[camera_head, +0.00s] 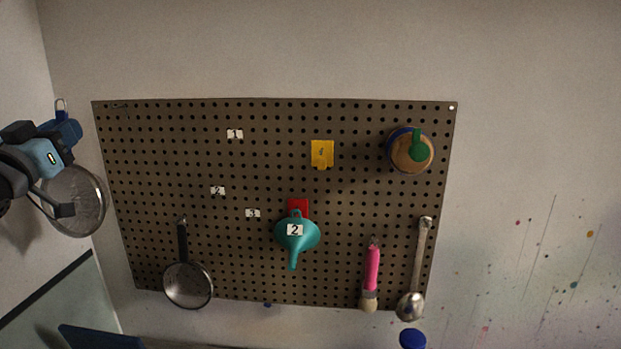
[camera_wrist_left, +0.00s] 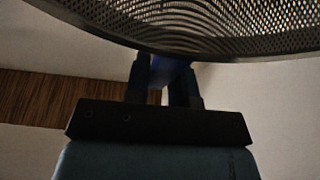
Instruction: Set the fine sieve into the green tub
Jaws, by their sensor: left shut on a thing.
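A round mesh sieve (camera_head: 76,201) with a blue handle hangs mesh-down at the far left in the head view. My left gripper (camera_head: 65,134) is shut on its blue handle, above the mesh and clear of the pegboard. In the left wrist view, the rim and mesh (camera_wrist_left: 215,28) fill the top, and the dark fingers (camera_wrist_left: 165,80) close around the blue handle. Whether this is the fine sieve cannot be told from its mesh alone. The green tub does not show in either view. My right gripper is not in view.
A pegboard (camera_head: 345,200) on the wall carries a black-handled pan-shaped strainer (camera_head: 188,286), a teal funnel (camera_head: 297,238), a pink-handled brush (camera_head: 371,272), a ladle (camera_head: 411,305) and a round tan item (camera_head: 406,154). A blue top (camera_head: 412,339) shows below.

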